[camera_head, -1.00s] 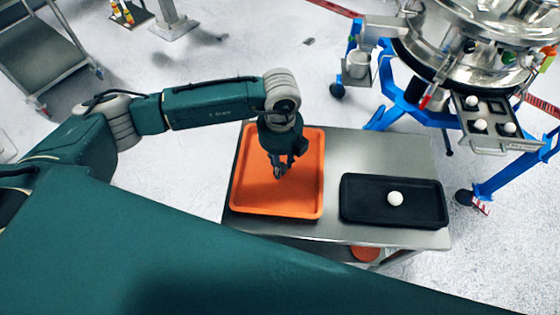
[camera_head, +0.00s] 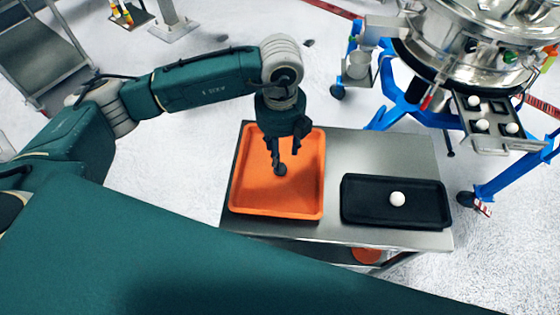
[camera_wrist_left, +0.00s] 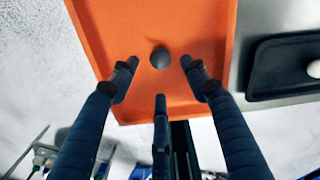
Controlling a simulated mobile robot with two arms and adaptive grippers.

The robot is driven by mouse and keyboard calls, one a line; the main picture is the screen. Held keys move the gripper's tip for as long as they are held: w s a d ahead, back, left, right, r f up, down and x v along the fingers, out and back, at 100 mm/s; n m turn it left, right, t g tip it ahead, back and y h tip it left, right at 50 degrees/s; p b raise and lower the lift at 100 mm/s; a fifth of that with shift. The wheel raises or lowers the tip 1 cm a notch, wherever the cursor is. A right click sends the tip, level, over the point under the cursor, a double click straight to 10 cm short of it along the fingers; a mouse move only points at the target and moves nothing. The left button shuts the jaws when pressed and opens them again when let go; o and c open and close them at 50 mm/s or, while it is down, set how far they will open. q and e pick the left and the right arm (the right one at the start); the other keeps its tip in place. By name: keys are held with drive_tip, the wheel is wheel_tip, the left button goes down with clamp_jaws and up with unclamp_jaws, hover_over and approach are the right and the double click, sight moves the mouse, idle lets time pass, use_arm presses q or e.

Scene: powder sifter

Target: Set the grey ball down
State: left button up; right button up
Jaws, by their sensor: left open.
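The grey ball (camera_wrist_left: 160,58) shows dark in the left wrist view, in the orange tray (camera_wrist_left: 110,25). It also shows in the head view (camera_head: 281,169), just below my left fingertips, over the floor of the orange tray (camera_head: 240,190). My left gripper (camera_head: 277,157) points down over the tray. In the left wrist view its fingers (camera_wrist_left: 160,80) are spread, with the ball beyond the tips and no finger touching it. My right gripper is not in view.
A black tray (camera_head: 365,212) with a white ball (camera_head: 397,199) stands on the right of the metal table (camera_head: 375,150). A steel sifter (camera_head: 460,50) on a blue frame stands behind right, with white balls on its metal holder (camera_head: 490,140).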

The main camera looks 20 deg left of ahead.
use_arm(q)
wheel_tip(320, 180, up, 6)
drive_tip(key=shift+f+b, duration=0.1)
drive_tip(key=shift+b, duration=0.3)
idle(0.3)
